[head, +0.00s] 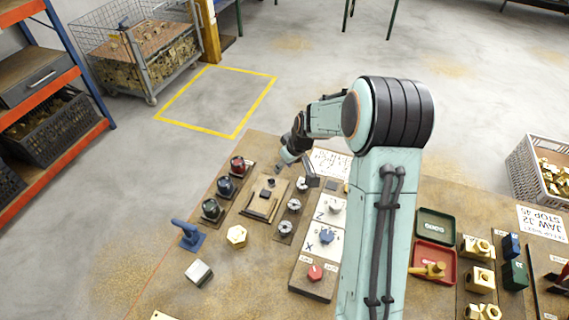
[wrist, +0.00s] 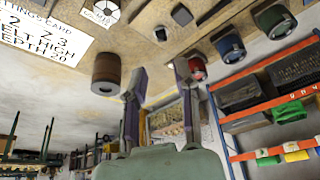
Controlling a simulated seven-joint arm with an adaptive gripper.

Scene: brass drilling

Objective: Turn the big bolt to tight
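My gripper (head: 295,169) is above the far end of the bench, with the arm across the middle of the head view. In the wrist view its two fingers (wrist: 160,69) are apart with nothing between them. A brass hexagonal piece (head: 237,236) sits on the bench nearer the camera, apart from my gripper; it may be the big bolt, but I cannot tell. A wooden fixture (head: 260,207) with small dark parts lies left of my gripper. A small dark bolt-like piece (wrist: 160,33) shows in the wrist view. No tight mark is readable.
Red (head: 238,165), blue (head: 226,186) and green (head: 212,209) knobs line the bench's left. A blue clamp-like part (head: 187,234) and pale block (head: 199,272) lie nearer. A brown cylinder (wrist: 106,73) is beside a finger. Green (head: 436,225) and red (head: 434,258) trays stand right.

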